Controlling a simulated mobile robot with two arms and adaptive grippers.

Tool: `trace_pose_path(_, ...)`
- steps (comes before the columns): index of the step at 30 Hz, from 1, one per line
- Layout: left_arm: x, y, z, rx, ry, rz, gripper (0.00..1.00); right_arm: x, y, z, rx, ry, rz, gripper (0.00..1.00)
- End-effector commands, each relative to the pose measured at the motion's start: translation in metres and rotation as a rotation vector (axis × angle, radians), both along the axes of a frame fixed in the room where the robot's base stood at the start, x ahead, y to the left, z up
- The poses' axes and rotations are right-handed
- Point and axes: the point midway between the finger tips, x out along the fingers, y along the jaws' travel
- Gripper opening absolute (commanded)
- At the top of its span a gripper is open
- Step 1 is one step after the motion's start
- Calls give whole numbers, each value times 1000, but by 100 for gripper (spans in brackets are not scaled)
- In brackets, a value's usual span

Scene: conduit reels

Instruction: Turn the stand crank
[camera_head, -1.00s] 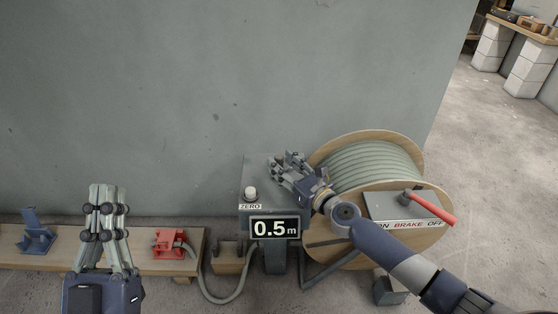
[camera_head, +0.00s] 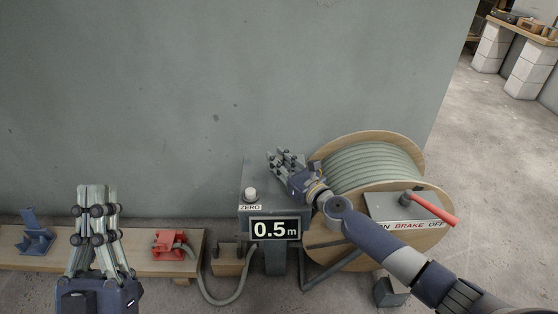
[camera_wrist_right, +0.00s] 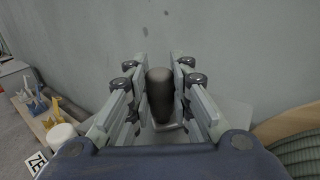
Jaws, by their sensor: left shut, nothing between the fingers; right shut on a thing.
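A dark rounded crank handle (camera_wrist_right: 160,95) stands between the fingers of my right gripper (camera_wrist_right: 160,82) in the right wrist view. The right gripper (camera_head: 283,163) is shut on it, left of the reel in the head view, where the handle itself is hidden. The reel (camera_head: 372,165) has wooden flanges and is wound with grey-green conduit. The meter display (camera_head: 275,229) in front of it reads 0.5 m. My left gripper (camera_head: 98,190) is shut and empty, in front of the low bench at lower left.
A white ZERO button (camera_head: 249,193) tops the meter box. A red brake lever (camera_head: 432,206) points toward OFF on the reel stand. A blue clamp (camera_head: 36,238) and a red clamp (camera_head: 172,243) sit on the bench (camera_head: 130,264). A wall stands close behind.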

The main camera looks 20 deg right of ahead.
Motion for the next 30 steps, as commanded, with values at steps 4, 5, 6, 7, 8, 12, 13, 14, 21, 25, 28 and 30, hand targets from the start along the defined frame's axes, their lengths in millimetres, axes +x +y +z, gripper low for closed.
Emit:
trace_pose_path(4, 12, -1, -12, 23, 87, 5, 0, 1, 1, 2, 2, 0, -17, 0)
trace_pose_path(5, 15, -2, -16, 31, 113, 6, 0, 1, 1, 2, 2, 0, -23, 0)
trace_pose_path(6, 20, -2, -21, 42, 150, 8, 0, 2, 1, 2, 3, -1, -31, 0)
trace_pose_path(7, 23, -2, -26, 51, 179, 9, 0, 2, 1, 2, 3, -1, -37, 0)
trace_pose_path(8, 26, -3, -30, 59, 209, 11, 0, 2, 1, 2, 3, -1, -43, 0)
trace_pose_path(12, 39, -3, -54, 97, 344, 19, 0, 4, 2, 3, 3, -3, -73, 0)
trace_pose_path(13, 41, -3, -60, 106, 372, 21, 0, 4, 2, 3, 4, -3, -79, 0)
trace_pose_path(14, 43, -2, -65, 114, 402, 23, 0, 5, 2, 3, 4, -3, -85, 0)
trace_pose_path(21, 52, 2, -111, 177, 635, 35, 0, 7, 3, 3, 4, -3, -144, 0)
trace_pose_path(25, 51, 5, -136, 209, 762, 42, 0, 9, 3, 3, 3, -4, -185, 0)
trace_pose_path(28, 48, 9, -156, 233, 856, 48, 0, 11, 5, 3, 5, -3, -220, 0)
trace_pose_path(30, 45, 11, -167, 247, 913, 51, 0, 12, 4, 3, 3, -4, -244, 0)
